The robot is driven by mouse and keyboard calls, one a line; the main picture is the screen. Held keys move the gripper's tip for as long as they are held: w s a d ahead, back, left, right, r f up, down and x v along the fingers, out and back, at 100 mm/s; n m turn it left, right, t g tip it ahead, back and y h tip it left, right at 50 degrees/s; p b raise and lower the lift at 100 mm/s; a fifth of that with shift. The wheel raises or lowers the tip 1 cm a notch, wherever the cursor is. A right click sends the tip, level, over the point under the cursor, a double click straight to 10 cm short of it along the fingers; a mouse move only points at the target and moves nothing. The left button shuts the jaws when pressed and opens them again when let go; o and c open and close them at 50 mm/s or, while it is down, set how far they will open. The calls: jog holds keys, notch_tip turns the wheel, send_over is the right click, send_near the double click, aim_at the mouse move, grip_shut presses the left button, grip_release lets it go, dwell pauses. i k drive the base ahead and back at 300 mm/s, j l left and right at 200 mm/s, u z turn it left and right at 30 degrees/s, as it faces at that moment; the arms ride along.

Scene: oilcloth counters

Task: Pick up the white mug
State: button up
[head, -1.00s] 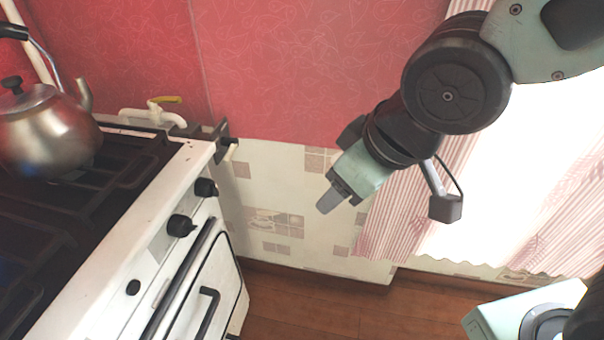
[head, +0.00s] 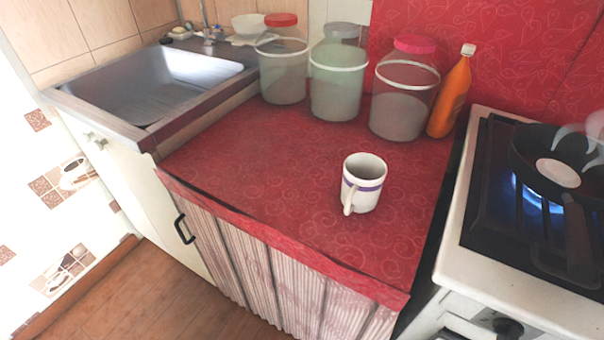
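The white mug (head: 366,192) with a purple band stands upright on the red oilcloth counter (head: 270,190), near its right part. Its handle points toward the front of the counter. Nothing touches the mug. My gripper is not in the head view now.
Several large jars (head: 338,85) and an orange bottle (head: 451,95) stand along the counter's back. A sink (head: 150,85) is at the left. At the right is a stove (head: 545,285) with a lit burner under a pan (head: 545,140). The counter left of the mug is clear.

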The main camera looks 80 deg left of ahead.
aim_at(357, 195)
jog(key=j+u, duration=0.2)
jog(key=u, duration=0.2)
jog(key=j+u, duration=0.25)
jog(key=u, duration=0.15)
jog(key=j+u, duration=0.25)
jog(key=u, duration=0.15)
jog(key=j+u, duration=0.35)
jog(key=l, duration=0.1)
